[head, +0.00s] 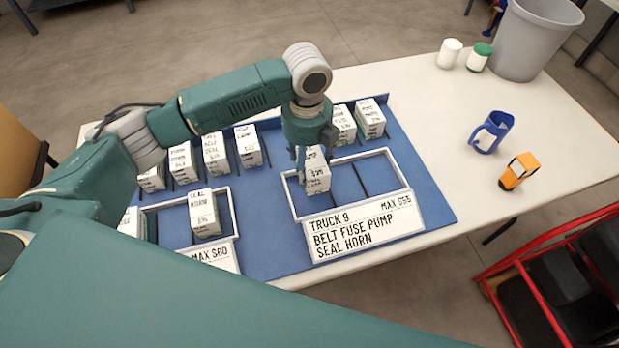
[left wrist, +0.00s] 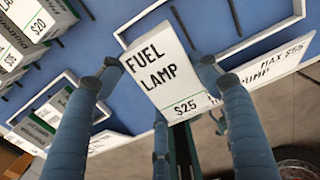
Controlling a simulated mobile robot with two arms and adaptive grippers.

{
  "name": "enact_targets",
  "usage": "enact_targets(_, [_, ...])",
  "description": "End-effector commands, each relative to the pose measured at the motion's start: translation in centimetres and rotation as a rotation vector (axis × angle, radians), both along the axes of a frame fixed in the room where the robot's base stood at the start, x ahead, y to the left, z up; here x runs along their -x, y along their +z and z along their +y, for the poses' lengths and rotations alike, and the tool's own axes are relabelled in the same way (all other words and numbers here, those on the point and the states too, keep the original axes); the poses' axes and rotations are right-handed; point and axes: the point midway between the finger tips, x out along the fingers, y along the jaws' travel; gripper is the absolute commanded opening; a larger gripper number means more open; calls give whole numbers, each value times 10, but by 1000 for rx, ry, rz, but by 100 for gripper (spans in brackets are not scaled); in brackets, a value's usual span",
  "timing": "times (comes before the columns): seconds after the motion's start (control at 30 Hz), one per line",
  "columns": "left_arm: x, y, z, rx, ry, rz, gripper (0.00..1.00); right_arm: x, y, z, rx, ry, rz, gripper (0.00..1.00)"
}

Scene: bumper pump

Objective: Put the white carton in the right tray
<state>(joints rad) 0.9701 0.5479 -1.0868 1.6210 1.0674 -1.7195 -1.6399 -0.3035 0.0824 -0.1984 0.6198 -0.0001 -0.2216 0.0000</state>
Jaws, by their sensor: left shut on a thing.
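My left gripper (head: 313,150) is shut on a white carton (head: 317,178), which hangs below it over the left part of the right tray (head: 408,180). In the left wrist view the carton (left wrist: 160,75) shows the words FUEL LAMP and $25 between the fingers. I cannot tell whether its bottom touches the tray floor. The right tray is a white frame with dark dividers, and no other carton shows in it. My right gripper is not in view.
The left tray (head: 236,212) holds a SEAL HORN carton (head: 204,213); its sign reads MAX $60. Several white cartons (head: 215,153) stand in a row behind the trays. A blue mug (head: 490,132), an orange-and-white object (head: 519,171), two jars and a grey bin (head: 535,40) are at the right.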

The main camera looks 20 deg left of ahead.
Motion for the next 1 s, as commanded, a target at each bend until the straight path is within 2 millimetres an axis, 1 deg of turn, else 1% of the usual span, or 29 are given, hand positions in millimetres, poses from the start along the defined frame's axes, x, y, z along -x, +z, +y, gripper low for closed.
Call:
enact_targets(0.03, [1, -10, 0, 1, 2, 3, 27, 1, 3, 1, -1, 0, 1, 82])
enact_targets(0.1, [0, -21, 0, 1, 2, 1, 27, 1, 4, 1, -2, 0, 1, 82])
enact_targets(0.33, [0, -43, -1, 1, 1, -1, 27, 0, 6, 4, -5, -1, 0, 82])
enact_targets(0.53, [0, -72, -1, 1, 2, 0, 27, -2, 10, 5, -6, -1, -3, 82])
enact_targets(0.63, [-1, -78, -1, 1, 1, -2, 27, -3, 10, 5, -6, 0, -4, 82])
enact_targets(0.87, [-1, -78, -1, 2, 1, -3, 27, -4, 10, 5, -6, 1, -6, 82])
enact_targets(1.0, [-1, -82, -1, 2, 1, -3, 27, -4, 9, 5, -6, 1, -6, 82])
